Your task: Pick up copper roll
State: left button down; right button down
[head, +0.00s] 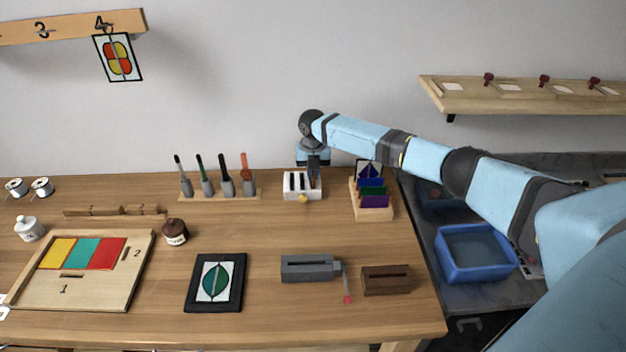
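Two small rolls lie at the far left end of the wooden table, a left roll (16,187) and a right roll (41,187). Both look pale with dark centres, and I cannot tell which one is copper. My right gripper (313,177) points down at the white slotted block (290,193) near the back of the table, far from the rolls. Its fingers are small and dark here, so I cannot tell whether they are open or hold anything. My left gripper is not in view.
A tool rack (218,194), white jar (28,230), brown jar (175,232), wooden tray (90,292), framed leaf panel (242,300) and grey machine (308,268) stand on the table. A blue bin (478,275) is at right.

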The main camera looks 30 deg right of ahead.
jog(key=shift+r, duration=0.1)
jog(key=shift+r, duration=0.55)
notch_tip(320, 180, up, 2)
jog(key=shift+r, duration=0.15)
jog(key=s+a+r+p, duration=0.1)
jog(key=s+a, duration=0.3)
jog(key=s, duration=0.3)
jog(key=s+a+r+p, duration=0.1)
jog(key=s+a, duration=0.4)
jog(key=s, duration=0.3)
jog(key=shift+s+a+r, duration=0.2)
jog(key=shift+a, duration=0.05)
